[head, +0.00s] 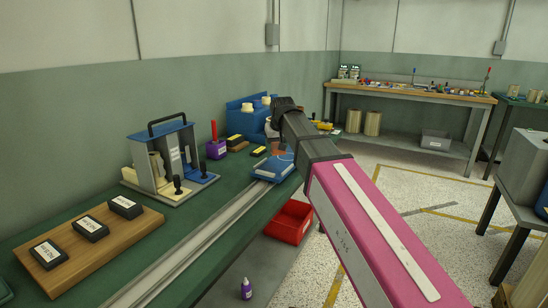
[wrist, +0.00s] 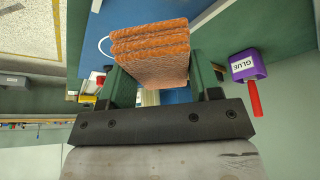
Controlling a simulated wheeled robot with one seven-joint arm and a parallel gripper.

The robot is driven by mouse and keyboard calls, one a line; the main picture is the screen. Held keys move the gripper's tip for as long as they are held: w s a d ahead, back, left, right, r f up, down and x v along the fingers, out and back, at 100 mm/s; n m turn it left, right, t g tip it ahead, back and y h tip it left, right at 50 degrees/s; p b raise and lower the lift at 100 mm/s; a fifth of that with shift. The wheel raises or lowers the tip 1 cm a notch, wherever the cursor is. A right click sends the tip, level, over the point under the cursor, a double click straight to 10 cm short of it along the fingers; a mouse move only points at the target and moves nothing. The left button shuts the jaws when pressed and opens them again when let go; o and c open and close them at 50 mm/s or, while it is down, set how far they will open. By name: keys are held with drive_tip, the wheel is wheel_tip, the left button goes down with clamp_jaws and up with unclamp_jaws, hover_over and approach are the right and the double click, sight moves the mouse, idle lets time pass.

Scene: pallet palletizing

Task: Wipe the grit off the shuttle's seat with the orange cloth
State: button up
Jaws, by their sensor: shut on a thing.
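The blue shuttle (head: 268,173) sits on the pale rail, just below the cloth. The cloth and my arm hide part of the shuttle's top. I cannot tell whether the cloth touches the seat, and no grit can be made out.
The rail (head: 190,250) runs along the green bench. A blue-and-cream fixture with a black handle (head: 168,160) stands at left, near a wooden board (head: 85,245) with black blocks. A purple glue pot (head: 216,149) stands behind the shuttle. A red bin (head: 290,222) is below the bench edge.

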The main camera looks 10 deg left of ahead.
sight(279, 164)
drive_tip(key=w, duration=0.2)
drive_tip(key=shift+w+d, duration=0.4)
drive_tip(key=shift+s+f, duration=0.1)
drive_tip(key=shift+f, duration=2.75)
drive_tip(key=shift+f, duration=0.65)
